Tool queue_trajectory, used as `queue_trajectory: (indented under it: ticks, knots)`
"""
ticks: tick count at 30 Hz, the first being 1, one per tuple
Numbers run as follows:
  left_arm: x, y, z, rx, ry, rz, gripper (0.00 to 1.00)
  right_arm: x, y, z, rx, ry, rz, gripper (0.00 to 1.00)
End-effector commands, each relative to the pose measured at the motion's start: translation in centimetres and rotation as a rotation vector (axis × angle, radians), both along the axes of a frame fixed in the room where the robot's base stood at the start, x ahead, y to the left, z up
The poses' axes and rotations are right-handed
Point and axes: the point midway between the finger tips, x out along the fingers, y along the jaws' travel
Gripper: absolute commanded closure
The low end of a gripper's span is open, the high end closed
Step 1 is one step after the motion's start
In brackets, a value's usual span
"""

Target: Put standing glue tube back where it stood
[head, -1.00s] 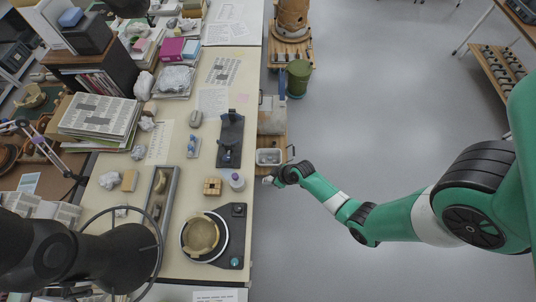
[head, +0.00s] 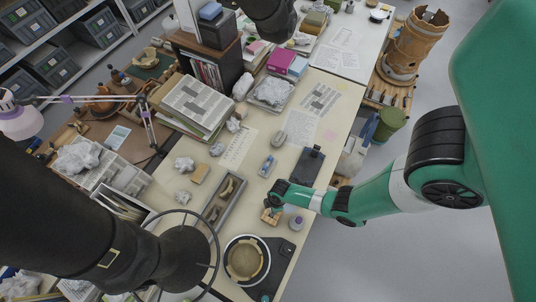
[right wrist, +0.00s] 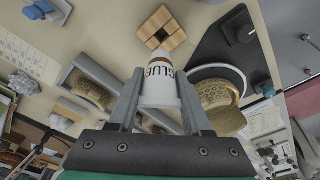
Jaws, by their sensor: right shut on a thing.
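My right gripper (head: 270,208) is over the bench beside a small wooden block (head: 267,217). In the right wrist view my right gripper (right wrist: 160,92) is shut on the glue tube (right wrist: 160,85), a white tube with a brown band and GLUE lettering. Its narrow end points away from the gripper toward the wooden block (right wrist: 161,28), which has a dark square opening in its middle. I cannot tell the gap between tube and block. In the head view the tube is too small or hidden to make out. My left gripper is not in view.
A turntable (head: 266,274) with a tan pot piece (head: 245,260) stands nearby. A small white jar (head: 297,223) is just right of the block. A long grey tray (head: 211,216) lies to the left, and a dark stand (head: 305,166) behind. A large dark shape blocks the lower left.

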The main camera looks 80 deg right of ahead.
Motion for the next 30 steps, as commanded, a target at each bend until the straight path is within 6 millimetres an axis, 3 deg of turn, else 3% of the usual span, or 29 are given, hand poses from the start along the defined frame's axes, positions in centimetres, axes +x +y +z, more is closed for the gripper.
queue_trajectory:
  ticks: [8,30]
  knots:
    - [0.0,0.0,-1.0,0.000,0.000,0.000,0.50,0.1,0.0,-1.0,0.000,-0.002,-0.002,0.82]
    - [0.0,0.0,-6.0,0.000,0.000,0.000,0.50,0.1,0.0,-6.2,0.000,-0.002,-0.003,0.82]
